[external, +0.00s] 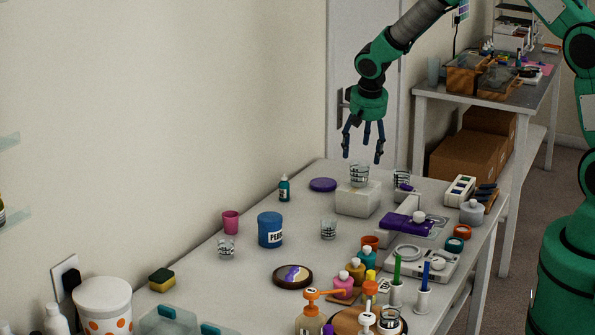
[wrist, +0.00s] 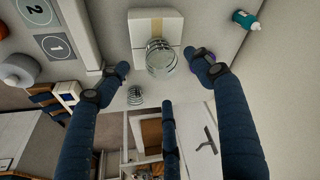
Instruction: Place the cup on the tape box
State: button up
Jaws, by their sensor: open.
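A clear cup with dark markings (external: 359,173) stands upright on the white tape box (external: 357,202) near the back of the table. In the wrist view the cup (wrist: 161,58) sits near one edge of the box top, and a tan tape strip crosses the box (wrist: 143,25). My gripper (external: 362,155) is just above the cup, pointing down, its blue fingers spread open. In the wrist view the fingers of my gripper (wrist: 158,73) are apart from the cup, and nothing is held.
Similar clear cups stand right of the box (external: 402,179), in front of it (external: 328,230) and farther left (external: 226,248). A purple lid (external: 323,185) lies left of the box. A purple-topped device (external: 405,223) is at its right. The air around my gripper is clear.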

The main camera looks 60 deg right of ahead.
jog(key=shift+v, duration=2.3)
jog(key=s+a+r+n+t+y, duration=0.1)
jog(key=s+a+r+n, duration=0.1)
jog(key=s+a+r, duration=0.7)
jog(key=s+a+r+n+t, duration=0.15)
jog(key=s+a+r, duration=0.25)
jog(key=s+r, duration=0.6)
jog(key=s+a+r+n, duration=0.2)
jog(key=s+a, duration=0.1)
jog(key=s, duration=0.4)
jog(key=s+a+r+n+y, duration=0.1)
jog(key=s+a+r, duration=0.1)
jog(key=s+a, duration=0.2)
jog(key=s+a+r+n+y, duration=0.1)
jog(key=s+a+r+n, duration=0.1)
jog(key=s, duration=0.8)
jog(key=shift+s+a+n+t, duration=0.35)
jog(key=shift+a+t, duration=0.1)
jog(key=shift+a, duration=0.35)
